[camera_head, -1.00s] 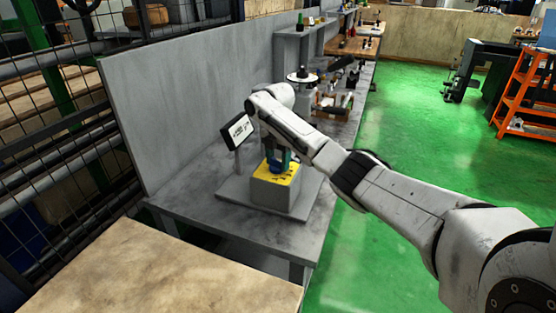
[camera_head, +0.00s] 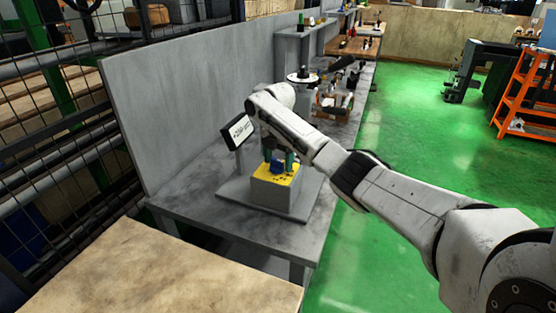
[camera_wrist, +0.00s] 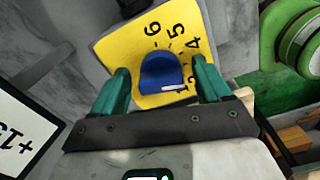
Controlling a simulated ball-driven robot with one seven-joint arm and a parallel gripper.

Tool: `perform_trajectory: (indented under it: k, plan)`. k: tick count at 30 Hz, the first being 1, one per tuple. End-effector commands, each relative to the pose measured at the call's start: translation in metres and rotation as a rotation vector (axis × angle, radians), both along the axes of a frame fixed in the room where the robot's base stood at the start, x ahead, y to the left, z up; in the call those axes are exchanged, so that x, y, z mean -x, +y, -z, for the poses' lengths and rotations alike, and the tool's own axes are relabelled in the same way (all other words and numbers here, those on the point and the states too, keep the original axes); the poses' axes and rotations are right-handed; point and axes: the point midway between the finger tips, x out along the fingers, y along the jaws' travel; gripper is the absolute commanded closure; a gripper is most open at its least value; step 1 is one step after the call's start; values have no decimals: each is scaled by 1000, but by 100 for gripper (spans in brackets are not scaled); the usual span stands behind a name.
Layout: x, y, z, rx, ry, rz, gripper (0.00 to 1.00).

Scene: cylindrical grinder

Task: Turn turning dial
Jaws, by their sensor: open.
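The turning dial is a blue knob (camera_wrist: 160,72) with a white pointer mark, on a yellow plate (camera_wrist: 113,52) with black numbers. The 6, 5 and 4 read clearly in the wrist view, and the white mark lies toward the lower right. The plate tops a grey box (camera_head: 281,196) on the bench in the head view, where the blue knob (camera_head: 277,167) shows small. My gripper (camera_wrist: 162,84) is open, with one green finger left of the knob and one right of it. A gap shows on the left; I cannot tell whether the right finger touches.
A tilted display (camera_head: 238,132) stands just left of the box, partly cut off in the wrist view. A grey panel (camera_head: 190,95) runs behind the bench (camera_head: 185,190). Other equipment (camera_head: 335,103) stands farther along. Open green floor (camera_head: 400,135) lies to the right.

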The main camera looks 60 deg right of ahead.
Motion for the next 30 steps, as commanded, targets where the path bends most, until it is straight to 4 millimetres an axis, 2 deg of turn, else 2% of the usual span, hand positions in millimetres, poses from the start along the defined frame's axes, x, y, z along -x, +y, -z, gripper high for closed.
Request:
perform_trajectory:
  k: [5,18,24,30]
  plan:
    - [-1,0,-15,2,-3,0,23]
    - [-1,-1,-96,3,-1,0,23]
    - [0,0,-107,1,0,-1,23]
    - [0,0,-108,1,0,0,23]
